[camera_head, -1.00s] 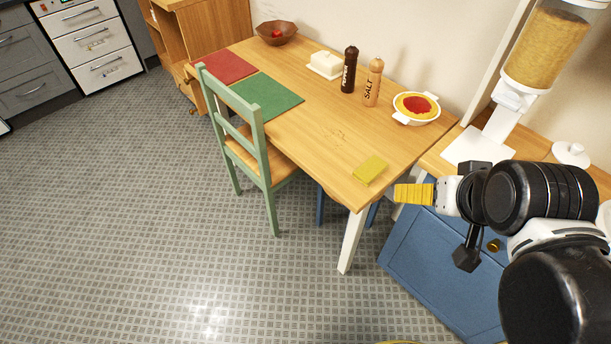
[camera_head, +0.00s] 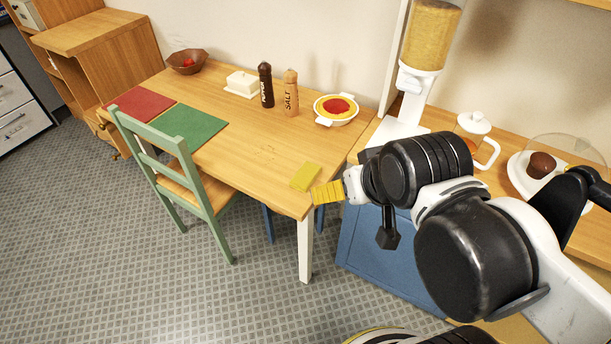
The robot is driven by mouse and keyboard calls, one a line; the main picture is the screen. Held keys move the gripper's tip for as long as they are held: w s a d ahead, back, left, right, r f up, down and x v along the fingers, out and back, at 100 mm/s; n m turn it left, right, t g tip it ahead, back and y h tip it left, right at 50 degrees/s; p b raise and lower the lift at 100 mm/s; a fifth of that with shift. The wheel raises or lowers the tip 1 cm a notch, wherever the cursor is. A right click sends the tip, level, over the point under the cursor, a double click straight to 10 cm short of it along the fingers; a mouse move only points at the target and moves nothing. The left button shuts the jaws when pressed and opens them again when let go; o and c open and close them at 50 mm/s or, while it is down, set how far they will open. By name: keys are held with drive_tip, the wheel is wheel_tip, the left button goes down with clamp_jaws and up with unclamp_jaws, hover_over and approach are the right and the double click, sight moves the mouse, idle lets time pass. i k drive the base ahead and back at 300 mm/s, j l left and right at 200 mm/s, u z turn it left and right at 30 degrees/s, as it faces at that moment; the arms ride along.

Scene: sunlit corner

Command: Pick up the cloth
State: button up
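A small yellow cloth (camera_head: 306,176), flat and rectangular, lies on the wooden table (camera_head: 240,152) near its front right corner. My gripper (camera_head: 318,194), with yellow fingers, is just to the right of and in front of the cloth in the picture, by the table's edge. A small gap seems to show between the fingers and the cloth. From this angle I cannot tell the gripper's height or whether its fingers are apart. I see nothing held in it.
A casserole dish (camera_head: 336,109), a salt mill (camera_head: 290,92), a pepper mill (camera_head: 266,85) and a butter dish (camera_head: 242,84) stand along the back. A green chair (camera_head: 178,180) is at the front. A cereal dispenser (camera_head: 412,85) stands on the right counter.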

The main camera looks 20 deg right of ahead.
sight(306, 177)
drive_tip(key=i+l+u, duration=0.15)
drive_tip(key=u, duration=0.25)
drive_tip(key=i+l+u, duration=0.15)
drive_tip(key=l+u, duration=0.25)
drive_tip(key=j, duration=0.1)
